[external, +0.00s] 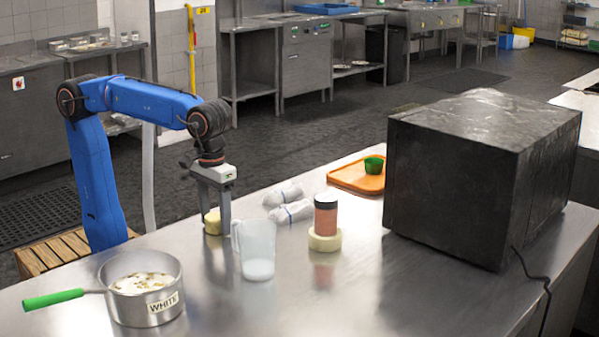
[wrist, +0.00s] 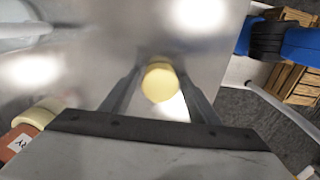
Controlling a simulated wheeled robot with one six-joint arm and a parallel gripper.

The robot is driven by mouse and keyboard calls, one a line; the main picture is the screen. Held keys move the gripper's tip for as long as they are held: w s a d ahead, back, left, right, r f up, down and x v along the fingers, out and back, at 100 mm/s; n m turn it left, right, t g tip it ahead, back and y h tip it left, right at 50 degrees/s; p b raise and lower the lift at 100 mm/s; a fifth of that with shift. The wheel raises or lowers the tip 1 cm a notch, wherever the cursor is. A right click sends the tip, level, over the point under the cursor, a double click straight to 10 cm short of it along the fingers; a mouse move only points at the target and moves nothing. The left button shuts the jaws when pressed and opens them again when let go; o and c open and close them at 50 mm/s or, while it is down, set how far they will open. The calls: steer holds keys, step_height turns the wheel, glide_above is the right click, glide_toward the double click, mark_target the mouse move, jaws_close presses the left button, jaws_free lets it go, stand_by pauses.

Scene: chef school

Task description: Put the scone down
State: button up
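The scone (external: 212,222) is a small pale-yellow round piece between the fingers of my gripper (external: 215,225), low over the steel counter (external: 330,290). In the wrist view the scone (wrist: 161,84) sits between the two fingertips (wrist: 161,76), which appear to press on its sides. My gripper points down and looks shut on it. I cannot tell whether the scone's underside touches the counter.
A clear jug (external: 257,250) stands close to the right of my gripper. A pot (external: 142,290) with a green handle is front left. Wrapped bundles (external: 290,212), a jar (external: 325,217) on a cream ring, an orange board (external: 345,176) and a large black box (external: 470,180) stand further right.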

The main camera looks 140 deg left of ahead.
mark_target(215, 216)
steer(key=shift+r, duration=0.1)
step_height(215, 216, up, 12)
stand_by(0.8)
steer(key=s+d+f+m+t+y, duration=0.1)
steer(key=s+d+f+m+t, duration=0.1)
steer(key=s+d+f+m, duration=0.5)
steer(key=s+d+f+m+t+y, duration=0.1)
steer(key=s+f, duration=0.5)
steer(key=s, duration=0.4)
step_height(215, 216, down, 15)
steer(key=s+d+m+t+h, duration=0.1)
steer(key=s+d+m+h, duration=0.1)
steer(key=m, duration=0.8)
steer(key=shift+d+t, duration=0.25)
steer(key=shift+t, duration=0.15)
steer(key=shift+r, duration=0.1)
